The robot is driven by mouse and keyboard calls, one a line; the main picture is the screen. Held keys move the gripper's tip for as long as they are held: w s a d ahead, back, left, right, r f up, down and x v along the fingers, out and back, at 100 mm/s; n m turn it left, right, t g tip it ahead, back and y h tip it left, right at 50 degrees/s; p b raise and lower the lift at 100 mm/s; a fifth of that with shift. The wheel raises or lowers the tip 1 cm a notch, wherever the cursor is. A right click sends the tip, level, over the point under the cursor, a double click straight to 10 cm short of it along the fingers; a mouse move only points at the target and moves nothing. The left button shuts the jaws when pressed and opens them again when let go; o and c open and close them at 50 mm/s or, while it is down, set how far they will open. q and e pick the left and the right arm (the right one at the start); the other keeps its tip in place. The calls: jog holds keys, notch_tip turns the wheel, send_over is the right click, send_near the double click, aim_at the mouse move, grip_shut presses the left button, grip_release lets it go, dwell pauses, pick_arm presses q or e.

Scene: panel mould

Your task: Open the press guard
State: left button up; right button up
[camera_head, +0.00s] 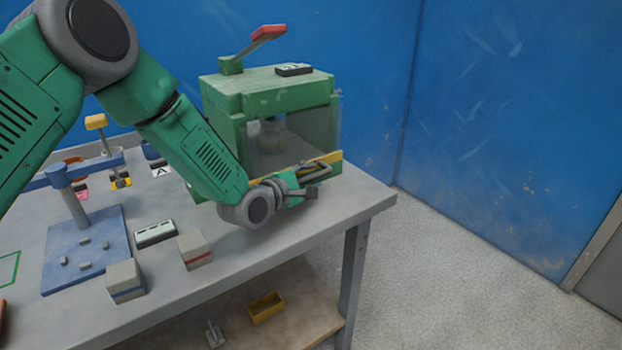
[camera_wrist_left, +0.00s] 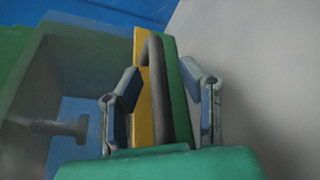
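The green press (camera_head: 268,95) stands at the back right of the bench. Its clear guard (camera_head: 295,132) is down over the front opening, with a yellow bar (camera_head: 333,157) along its lower edge. A dark grey handle (camera_head: 316,168) sits at that bar. My left gripper (camera_head: 307,187) is at the handle. In the left wrist view, the handle (camera_wrist_left: 156,95) and the yellow bar (camera_wrist_left: 143,95) stand between the two spread fingers of the gripper (camera_wrist_left: 163,95). I cannot tell whether either finger touches. My right gripper is not in view.
A lever with a red grip (camera_head: 268,32) rises from the press top. A blue stand (camera_head: 85,255), grey blocks (camera_head: 125,280) and a label plate (camera_head: 155,234) are on the bench (camera_head: 245,255). A yellow bin (camera_head: 266,307) is on the lower shelf. Floor at right is clear.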

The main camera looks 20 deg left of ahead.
pick_arm(q)
grip_shut()
jog(key=s+d, duration=1.2)
jog(key=d, duration=0.3)
jog(key=shift+d+r+p, duration=0.2)
jog(key=shift+d+p, duration=0.1)
jog(key=shift+c, duration=0.7)
grip_release()
jog(key=shift+o, duration=0.7)
jog(key=shift+w+d+f, duration=0.1)
jog(key=v, duration=1.2)
